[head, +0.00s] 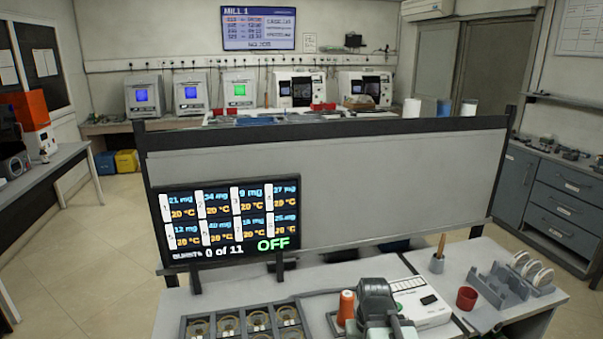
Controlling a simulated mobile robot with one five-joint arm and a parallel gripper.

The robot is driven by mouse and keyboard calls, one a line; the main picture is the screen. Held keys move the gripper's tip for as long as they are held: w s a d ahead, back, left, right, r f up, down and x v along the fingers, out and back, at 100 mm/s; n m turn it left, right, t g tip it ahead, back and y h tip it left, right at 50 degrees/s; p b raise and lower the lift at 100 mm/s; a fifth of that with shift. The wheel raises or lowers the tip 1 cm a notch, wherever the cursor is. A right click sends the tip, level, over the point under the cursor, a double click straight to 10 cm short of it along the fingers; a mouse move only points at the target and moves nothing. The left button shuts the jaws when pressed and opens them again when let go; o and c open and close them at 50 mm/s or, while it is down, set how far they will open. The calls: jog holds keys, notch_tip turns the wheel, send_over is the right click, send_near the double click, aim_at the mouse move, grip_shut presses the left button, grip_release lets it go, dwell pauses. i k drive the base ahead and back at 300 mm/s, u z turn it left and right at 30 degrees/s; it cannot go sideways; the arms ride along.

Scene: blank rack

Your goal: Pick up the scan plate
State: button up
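I cannot pick out the scan plate for certain in the head view. A dark grey device (376,300) with a small green ring rises at the bottom edge, in front of a white box with a black panel (424,302). I cannot tell whether this device is a scanner or part of my arm. It hides part of the bench around it. No gripper fingers can be made out.
A compartment tray (206,316) with several round pieces sits at the bottom left. An orange spool (346,307), a red cup (466,298) and a grey rack (499,290) with white discs stand on the bench. A screen (230,222) and tall panel (395,185) back it.

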aim_at(484, 319)
jog(key=u, duration=3.1)
jog(key=k, duration=0.65)
jog(key=z, duration=1.05)
